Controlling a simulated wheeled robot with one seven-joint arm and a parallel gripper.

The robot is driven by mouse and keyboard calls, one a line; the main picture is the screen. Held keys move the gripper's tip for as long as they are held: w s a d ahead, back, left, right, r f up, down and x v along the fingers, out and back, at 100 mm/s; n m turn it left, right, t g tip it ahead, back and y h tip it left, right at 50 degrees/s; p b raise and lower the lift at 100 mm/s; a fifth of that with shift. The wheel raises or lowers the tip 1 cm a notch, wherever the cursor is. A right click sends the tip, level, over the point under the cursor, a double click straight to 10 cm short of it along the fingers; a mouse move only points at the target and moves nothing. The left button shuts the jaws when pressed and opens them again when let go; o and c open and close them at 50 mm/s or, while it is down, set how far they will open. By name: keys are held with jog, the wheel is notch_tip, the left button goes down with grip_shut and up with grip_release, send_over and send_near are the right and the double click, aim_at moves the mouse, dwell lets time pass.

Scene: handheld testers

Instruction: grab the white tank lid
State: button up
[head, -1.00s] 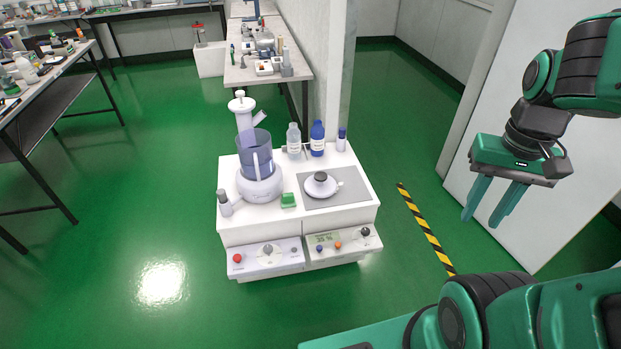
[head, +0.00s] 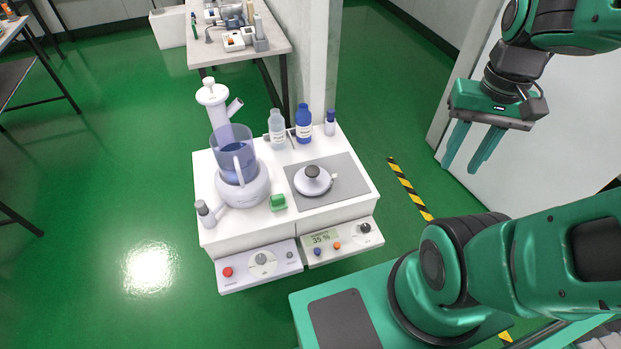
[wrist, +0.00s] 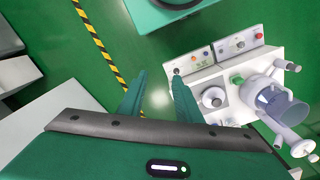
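A round white lid (head: 313,185) with a dark knob lies on a grey mat (head: 345,186) on top of the white cabinet. It also shows in the wrist view (wrist: 222,99), right of my fingers. A bluish see-through tank (head: 228,150) with a handle stands on a round white base left of the lid, with a white column (head: 215,105) rising from it. My gripper (head: 461,168) is open and empty, up and to the right of the cabinet, well apart from the lid. In the wrist view my gripper (wrist: 158,80) has its two fingers apart over green floor.
A clear bottle (head: 277,130), a blue bottle (head: 304,122) and a small blue-capped vial (head: 330,123) stand along the cabinet's back edge. A green block (head: 278,203) sits between tank base and mat. A wall corner rises behind; a white panel stands right.

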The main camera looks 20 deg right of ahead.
jog(key=shift+o, duration=1.2)
jog(key=o, duration=0.5)
jog(key=shift+s+r, duration=0.15)
jog(key=shift+s, duration=0.2)
jog(key=o, duration=0.5)
jog(key=shift+w+d, duration=0.1)
jog(key=o, duration=0.5)
jog(key=shift+m+y, duration=0.3)
jog(key=shift+m, duration=0.3)
jog(key=w+f, duration=0.1)
jog(key=w, duration=0.1)
jog(key=w+f, duration=0.2)
jog(key=w, duration=0.1)
jog(key=w+f, duration=0.1)
jog(key=w, duration=0.2)
jog(key=shift+w+d+f, duration=0.1)
jog(key=shift+d+f, duration=0.25)
jog(key=shift+f, duration=0.05)
jog(key=m+t+y, duration=0.8)
jog(key=m+y, duration=0.2)
jog(key=m, duration=0.7)
send_near(312, 175)
jog(key=shift+w+d+f, duration=0.15)
jog(key=shift+d+f, duration=0.4)
jog(key=shift+f, duration=0.3)
jog(key=shift+w+a+f+m+t, duration=0.1)
jog(key=shift+w+f+m+t, duration=0.25)
jog(key=shift+m, duration=0.25)
jog(key=shift+h, duration=0.3)
jog(key=shift+x, duration=5.4)
